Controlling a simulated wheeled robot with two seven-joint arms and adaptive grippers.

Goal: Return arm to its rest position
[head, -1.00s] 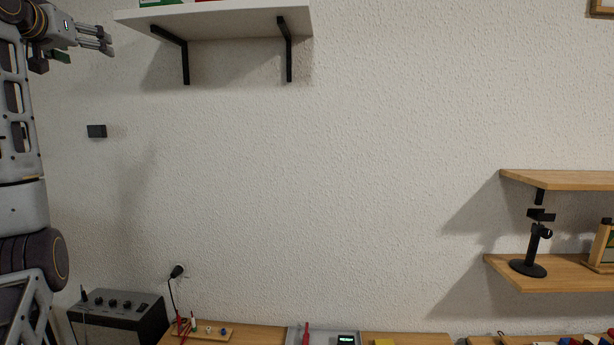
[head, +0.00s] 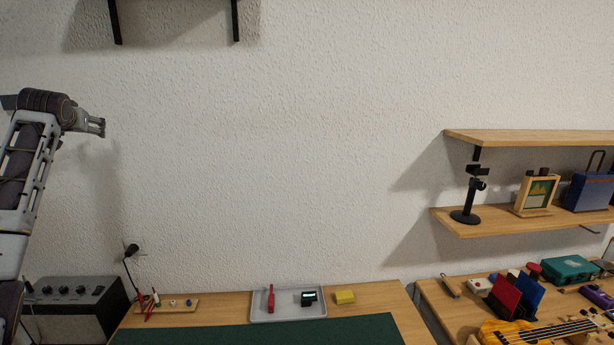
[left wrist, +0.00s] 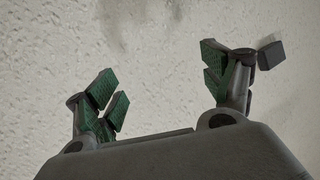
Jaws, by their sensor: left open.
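My left gripper (head: 98,126) is raised at the left of the head view, in front of the bare wall and above the amplifier. In the left wrist view its two fingers (left wrist: 168,88) with green pads stand wide apart, with nothing between them. Only the white textured wall lies behind them. My left arm comes up along the left edge of the head view. My right gripper shows in neither view.
An amplifier (head: 72,305) stands at lower left. Wooden shelves (head: 520,140) are at right. The wall's middle is clear.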

